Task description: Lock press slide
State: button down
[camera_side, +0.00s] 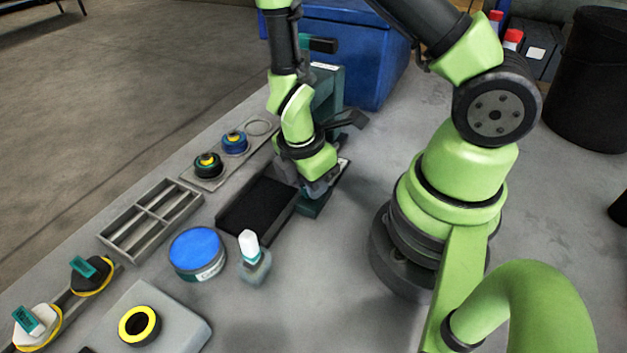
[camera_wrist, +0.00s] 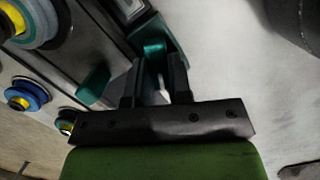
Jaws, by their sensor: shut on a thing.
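The teal press (camera_side: 328,85) stands behind my wrist in the side view, with its base (camera_side: 314,207) showing below my gripper. My gripper (camera_side: 318,186) points down at the front of the press, low over the base. In the wrist view my gripper (camera_wrist: 158,66) has its two dark fingers close together on a small teal part (camera_wrist: 153,47) of the press. My wrist hides most of the press front in the side view. I cannot tell the position of the press slide or its lock.
A black tray (camera_side: 228,219) lies left of the press base. Beyond it are a plate with round parts (camera_side: 207,165) and a divided grey tray (camera_side: 112,237). A blue-lidded tin (camera_side: 197,250) and a white-capped bottle (camera_side: 254,262) stand nearer. A blue bin (camera_side: 372,60) is behind.

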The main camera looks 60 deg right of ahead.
jog(key=shift+m, duration=0.3)
jog(key=shift+w+d+m+g, duration=0.1)
jog(key=shift+m+g, duration=0.15)
jog(key=shift+m, duration=0.9)
jog(key=shift+d+m+g, duration=0.1)
jog(key=shift+m+g, duration=0.15)
jog(key=shift+m, duration=0.9)
jog(key=shift+m+y, duration=0.4)
jog(key=shift+m, duration=0.5)
jog(key=m, duration=0.3)
